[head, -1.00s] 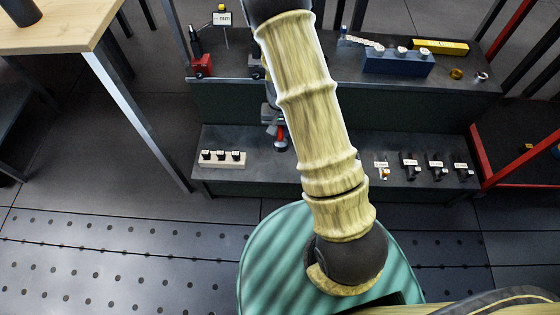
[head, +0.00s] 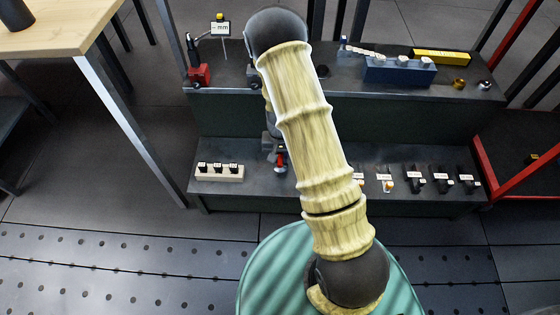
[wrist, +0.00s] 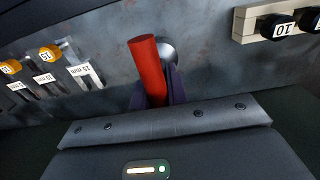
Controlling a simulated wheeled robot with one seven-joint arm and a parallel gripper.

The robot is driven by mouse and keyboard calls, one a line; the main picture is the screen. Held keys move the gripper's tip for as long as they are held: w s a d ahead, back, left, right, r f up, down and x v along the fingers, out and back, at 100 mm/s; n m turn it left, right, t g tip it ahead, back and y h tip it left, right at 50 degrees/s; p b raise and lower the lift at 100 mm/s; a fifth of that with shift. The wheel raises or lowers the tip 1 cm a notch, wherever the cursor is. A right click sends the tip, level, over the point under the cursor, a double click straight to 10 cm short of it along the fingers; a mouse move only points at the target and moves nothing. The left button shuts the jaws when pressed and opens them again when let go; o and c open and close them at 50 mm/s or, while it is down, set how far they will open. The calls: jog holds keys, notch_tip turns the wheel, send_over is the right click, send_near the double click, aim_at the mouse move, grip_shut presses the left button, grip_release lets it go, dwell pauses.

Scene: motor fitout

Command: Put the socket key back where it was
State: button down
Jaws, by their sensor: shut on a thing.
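The socket key shows as a red handle (wrist: 147,70) in the wrist view, held between the dark fingers of my gripper (wrist: 158,90). A round silver part (wrist: 168,50) shows right beside the handle; I cannot tell whether it belongs to the key. In the head view the red handle (head: 281,162) hangs just below my dark gripper (head: 272,148), over the lower shelf (head: 310,190), between the white socket block and the labelled row. My arm hides part of the shelf there. I cannot tell whether the key touches the shelf.
A white block with black sockets (head: 219,172) stands left on the lower shelf. Several black labelled pieces (head: 440,180) stand at right. The upper shelf holds a red-based stand (head: 199,74), a blue block (head: 398,70) and a yellow box (head: 441,56). A wooden table (head: 60,28) is at left.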

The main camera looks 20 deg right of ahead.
jog(key=shift+f, duration=0.95)
jog(key=shift+f, duration=0.1)
jog(key=c, duration=1.4)
grip_release()
notch_tip(320, 180, up, 11)
jog(key=p, duration=0.5)
jog(key=shift+r, duration=0.6)
